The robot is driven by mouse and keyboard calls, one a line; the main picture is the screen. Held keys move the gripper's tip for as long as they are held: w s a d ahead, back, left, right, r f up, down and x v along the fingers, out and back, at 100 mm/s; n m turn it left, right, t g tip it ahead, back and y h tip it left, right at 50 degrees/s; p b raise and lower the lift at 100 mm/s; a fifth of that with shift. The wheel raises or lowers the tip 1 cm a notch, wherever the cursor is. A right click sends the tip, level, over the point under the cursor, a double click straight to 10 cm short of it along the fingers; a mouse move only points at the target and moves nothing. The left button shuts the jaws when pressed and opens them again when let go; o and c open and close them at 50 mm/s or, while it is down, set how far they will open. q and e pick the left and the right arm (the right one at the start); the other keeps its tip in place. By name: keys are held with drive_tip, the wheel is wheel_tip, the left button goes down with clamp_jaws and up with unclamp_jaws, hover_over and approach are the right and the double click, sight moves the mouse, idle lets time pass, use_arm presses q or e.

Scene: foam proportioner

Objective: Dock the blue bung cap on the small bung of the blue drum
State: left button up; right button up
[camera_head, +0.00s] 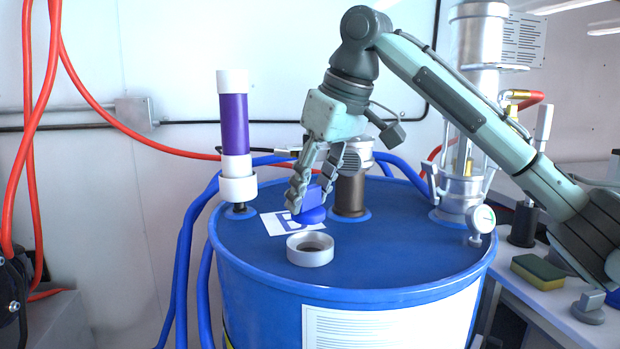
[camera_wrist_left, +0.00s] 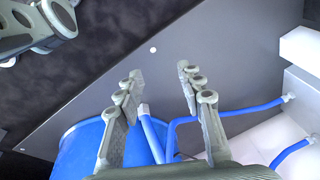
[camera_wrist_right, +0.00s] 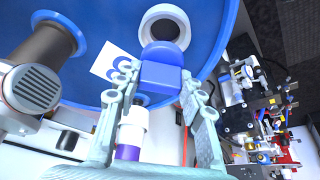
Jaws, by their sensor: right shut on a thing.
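The blue bung cap (camera_head: 312,214) is a disc with a block-shaped grip. My right gripper (camera_head: 310,192) is shut on that grip, above the blue drum's (camera_head: 400,262) top. The right wrist view also shows the cap (camera_wrist_right: 162,72) between the fingers. A grey ring around a dark opening, apparently the small bung (camera_head: 310,257), stands near the drum's front edge. It is in front of the cap and apart from it in the head view; it also shows in the right wrist view (camera_wrist_right: 149,15). I cannot tell the cap's exact height. My left gripper (camera_wrist_left: 160,82) is open and empty in the left wrist view.
A white printed card (camera_head: 274,224) lies on the drum top beside the cap. A purple-and-white tube (camera_head: 235,125), a brown fitting (camera_head: 350,195) and a tall metal pump (camera_head: 462,190) stand on the drum. Blue hoses (camera_head: 185,260) run beside it. A sponge (camera_head: 537,270) lies at right.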

sight(314, 210)
wheel_tip(314, 210, down, 2)
drive_tip(key=shift+f, duration=0.45)
use_arm(q)
drive_tip(key=shift+w+d+r, duration=0.25)
drive_tip(key=shift+w+r, duration=0.55)
drive_tip(key=shift+w, duration=0.2)
use_arm(e)
drive_tip(key=shift+f, duration=0.5)
use_arm(q)
drive_tip(key=shift+s+f, duration=0.1)
drive_tip(key=shift+s, duration=0.3)
use_arm(e)
drive_tip(key=shift+s+d, duration=0.1)
drive_tip(key=shift+d, duration=0.05)
use_arm(q)
drive_tip(key=shift+s, duration=0.2)
drive_tip(key=shift+w+a, duration=0.1)
drive_tip(key=shift+w, duration=0.4)
use_arm(e)
drive_tip(key=shift+f, duration=0.55)
